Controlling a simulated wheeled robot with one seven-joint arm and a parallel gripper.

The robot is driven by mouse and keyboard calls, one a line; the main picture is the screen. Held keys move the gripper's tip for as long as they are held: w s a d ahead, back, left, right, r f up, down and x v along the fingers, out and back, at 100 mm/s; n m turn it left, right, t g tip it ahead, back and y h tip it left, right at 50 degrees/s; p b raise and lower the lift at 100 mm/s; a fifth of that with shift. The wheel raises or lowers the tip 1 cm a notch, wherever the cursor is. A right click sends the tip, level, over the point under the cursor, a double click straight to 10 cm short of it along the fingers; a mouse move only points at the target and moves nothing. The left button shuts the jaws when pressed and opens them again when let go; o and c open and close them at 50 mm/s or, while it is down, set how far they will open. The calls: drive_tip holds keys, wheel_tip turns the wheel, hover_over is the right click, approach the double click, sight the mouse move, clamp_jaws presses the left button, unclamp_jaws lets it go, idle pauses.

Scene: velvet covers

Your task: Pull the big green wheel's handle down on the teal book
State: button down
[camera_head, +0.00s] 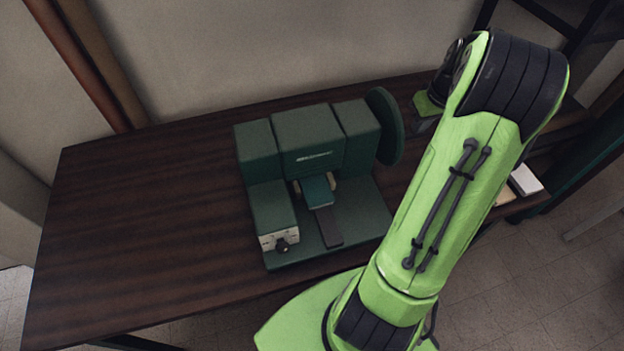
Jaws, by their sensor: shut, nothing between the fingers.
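A dark green press-like machine (307,137) stands on the table. Its big green wheel (390,127) is a disc on the machine's right side, seen nearly edge-on. I cannot make out the wheel's handle. A small teal book (316,190) sits in the middle of the machine, below the lettered front block and above a dark strip. My green arm rises on the right, in front of the area beside the wheel. My gripper cannot be seen; the fingers do not show in this view.
The dark wooden table (140,220) is bare left of the machine. A small dark knob (282,247) sticks out at the machine's front left. A white object (525,180) lies right of my arm. A wall stands behind the table.

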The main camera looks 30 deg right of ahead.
sight(418, 136)
drive_tip(key=shift+s+f+b, duration=0.25)
drive_tip(key=shift+f+b, duration=0.2)
drive_tip(key=shift+f, duration=0.15)
drive_tip(key=shift+a+f+b, duration=0.1)
drive_tip(key=shift+f+b, duration=0.5)
drive_tip(key=shift+f, duration=0.05)
drive_tip(key=shift+s+f+b, duration=0.1)
drive_tip(key=shift+f+b, duration=0.4)
drive_tip(key=shift+f, duration=0.15)
